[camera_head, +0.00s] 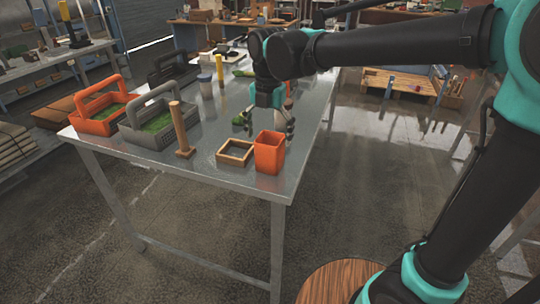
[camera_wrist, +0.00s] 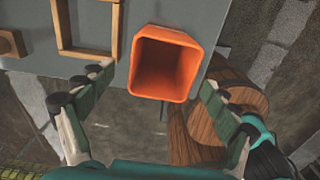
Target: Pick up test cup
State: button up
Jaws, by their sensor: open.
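The likely test cup is an orange, square, open-topped cup (camera_head: 269,153) standing upright at the table's near right corner. In the wrist view the orange cup (camera_wrist: 165,65) looks empty and shows between and beyond my two fingers. My gripper (camera_head: 267,125) is open and holds nothing. In the head view it hangs over the table, just behind and above the cup. The fingers look apart from the cup.
A square wooden frame (camera_head: 235,152) lies just left of the cup, with a wooden post on a base (camera_head: 182,130) farther left. Grey (camera_head: 160,123) and orange (camera_head: 101,110) handled baskets stand at left. A round wooden top (camera_head: 335,283) is below the table.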

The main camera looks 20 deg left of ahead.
aim_at(270, 155)
notch_tip(270, 155, down, 3)
jog(key=shift+r, duration=0.1)
jog(key=shift+w+d+f, duration=0.1)
jog(key=shift+w+f, duration=0.1)
jog(key=shift+f, duration=1.1)
jog(key=shift+w+f, duration=0.2)
jog(key=shift+f, duration=1.1)
jog(key=c, duration=1.3)
jog(key=shift+r, duration=0.1)
